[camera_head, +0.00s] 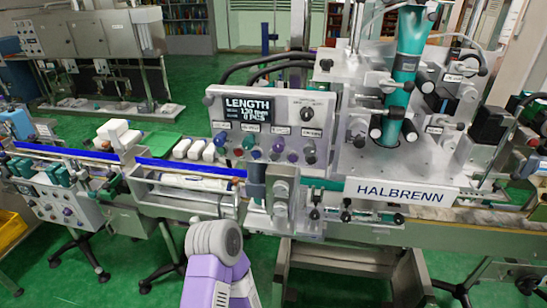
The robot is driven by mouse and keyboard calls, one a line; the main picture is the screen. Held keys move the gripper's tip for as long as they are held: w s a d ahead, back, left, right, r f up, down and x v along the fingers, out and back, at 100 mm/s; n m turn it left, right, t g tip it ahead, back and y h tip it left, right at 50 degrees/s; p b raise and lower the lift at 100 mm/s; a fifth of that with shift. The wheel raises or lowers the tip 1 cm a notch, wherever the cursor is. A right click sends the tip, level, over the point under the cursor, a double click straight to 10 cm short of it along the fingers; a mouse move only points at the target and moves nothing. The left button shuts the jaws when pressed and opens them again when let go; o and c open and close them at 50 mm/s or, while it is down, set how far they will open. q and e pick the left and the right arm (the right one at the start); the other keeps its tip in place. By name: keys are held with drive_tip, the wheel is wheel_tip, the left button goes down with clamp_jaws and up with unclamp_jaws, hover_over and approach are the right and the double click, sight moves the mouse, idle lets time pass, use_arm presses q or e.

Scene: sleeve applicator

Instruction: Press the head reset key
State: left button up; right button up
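The sleeve applicator head, marked HALBRENN (401,192), stands at centre right. Its grey control panel (283,101) faces me, with a display (248,109) reading LENGTH and a line that looks like 130, with 0 PCS below. A dark knob (307,113) sits right of the display. The labels are too small to read, so I cannot tell which is head reset. Neither gripper can be made out.
My purple and grey arm link (213,240) rises from the bottom, below the panel. A conveyor with a blue rail (190,166) and white items (196,150) runs left. A second panel (65,205) is at far left. A teal sleeve (408,50) enters the head from above.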

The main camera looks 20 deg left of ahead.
use_arm(q)
clamp_jaws()
idle(0.4)
idle(1.0)
